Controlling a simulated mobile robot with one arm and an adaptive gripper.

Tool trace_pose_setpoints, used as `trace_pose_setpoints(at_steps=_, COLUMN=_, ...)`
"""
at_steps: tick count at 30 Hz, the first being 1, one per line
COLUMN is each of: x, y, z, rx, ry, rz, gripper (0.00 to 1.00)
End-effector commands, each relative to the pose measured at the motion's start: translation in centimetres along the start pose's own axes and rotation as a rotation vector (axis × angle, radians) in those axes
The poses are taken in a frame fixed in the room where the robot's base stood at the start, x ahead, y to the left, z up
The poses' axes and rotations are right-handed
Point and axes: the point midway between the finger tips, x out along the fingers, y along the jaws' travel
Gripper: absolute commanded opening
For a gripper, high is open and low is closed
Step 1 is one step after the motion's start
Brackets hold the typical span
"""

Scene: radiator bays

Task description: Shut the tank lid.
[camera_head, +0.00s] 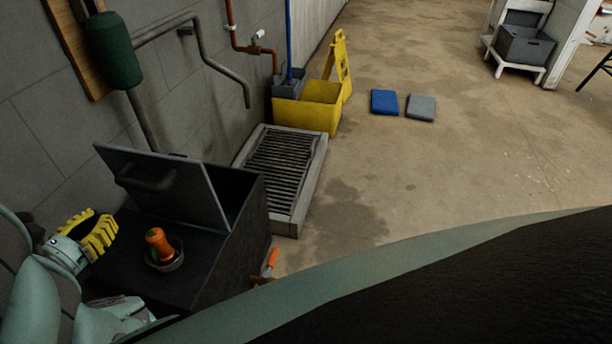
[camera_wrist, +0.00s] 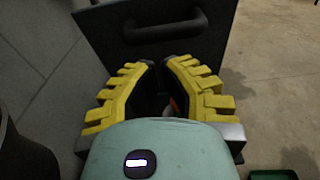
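The tank (camera_head: 238,262) is a dark box by the wall at lower left. Its dark lid (camera_head: 195,188) stands raised and tilted, with part of the opening visible behind it. A bar handle (camera_head: 148,181) is on the lid's near face. My gripper (camera_head: 98,236), with yellow ridged fingers, is left of the lid, apart from it and above the tank's top. In the wrist view, the lid (camera_wrist: 215,32) and handle (camera_wrist: 150,30) lie beyond the fingertips (camera_wrist: 157,64). A gap shows between the fingers, with nothing held.
An orange object (camera_head: 158,242) stands in a small round dish on the tank top. An orange-handled lever (camera_head: 271,262) sticks out at the tank's right side. A floor grate (camera_head: 280,165) and yellow bucket (camera_head: 308,108) are beyond. The floor to the right is mostly clear.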

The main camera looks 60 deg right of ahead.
Motion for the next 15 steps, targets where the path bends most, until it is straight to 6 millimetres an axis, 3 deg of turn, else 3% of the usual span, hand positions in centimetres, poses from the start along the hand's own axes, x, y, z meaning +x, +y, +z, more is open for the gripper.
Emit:
trace_pose_setpoints(at_steps=9, x=5.6, y=-0.3, z=-0.1, rx=0.000, ry=0.000, rz=-0.011, gripper=0.00)
trace_pose_setpoints(at_steps=15, x=7.5, y=-0.2, z=0.0, rx=0.000, ry=0.001, rz=-0.008, gripper=0.00)
